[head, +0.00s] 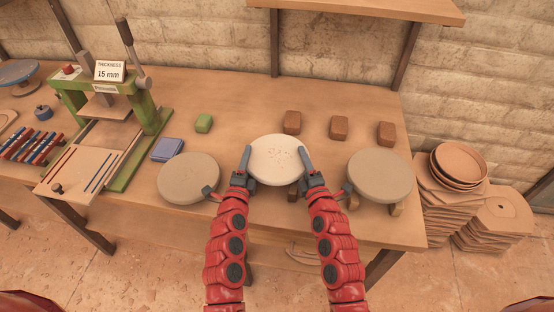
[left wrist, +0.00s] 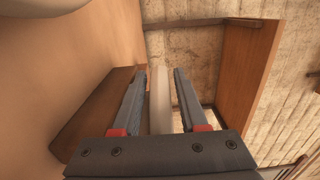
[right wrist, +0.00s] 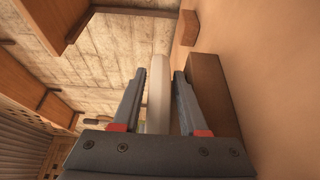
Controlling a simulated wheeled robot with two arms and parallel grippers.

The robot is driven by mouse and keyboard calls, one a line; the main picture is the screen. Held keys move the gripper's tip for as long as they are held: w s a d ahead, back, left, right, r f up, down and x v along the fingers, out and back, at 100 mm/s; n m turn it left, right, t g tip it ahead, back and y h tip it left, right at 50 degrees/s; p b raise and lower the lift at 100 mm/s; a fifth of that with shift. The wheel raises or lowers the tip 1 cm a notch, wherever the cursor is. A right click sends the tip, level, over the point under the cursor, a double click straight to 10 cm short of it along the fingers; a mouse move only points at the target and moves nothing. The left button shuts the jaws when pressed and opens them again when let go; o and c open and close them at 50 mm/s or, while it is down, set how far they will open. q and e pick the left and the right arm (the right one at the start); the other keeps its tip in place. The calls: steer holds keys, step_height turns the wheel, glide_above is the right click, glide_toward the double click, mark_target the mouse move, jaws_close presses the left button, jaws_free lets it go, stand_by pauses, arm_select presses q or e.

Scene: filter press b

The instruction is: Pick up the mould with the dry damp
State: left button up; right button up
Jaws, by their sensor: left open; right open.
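Three round moulds are at the table's front. The middle one is pale, nearly white, with small reddish specks (head: 279,158). The left mould (head: 188,177) and right mould (head: 379,175) are darker grey-beige and plain. My left gripper (head: 248,158) is open at the pale mould's left edge, and my right gripper (head: 306,160) is open at its right edge. The pale mould's rim shows between the open fingers in the left wrist view (left wrist: 160,98) and the right wrist view (right wrist: 158,95). I cannot tell whether the fingers touch it. Its underside is hidden.
A green press (head: 150,115) with a "15 mm" sign (head: 109,71) stands at the left. Three brown blocks (head: 339,128) lie behind the moulds. Clay-coloured plates (head: 459,166) are stacked at the right.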

arm_select(q)
jaws_close()
arm_select(e)
jaws_close()
steer(key=shift+r, duration=0.1)
stand_by(1.2)
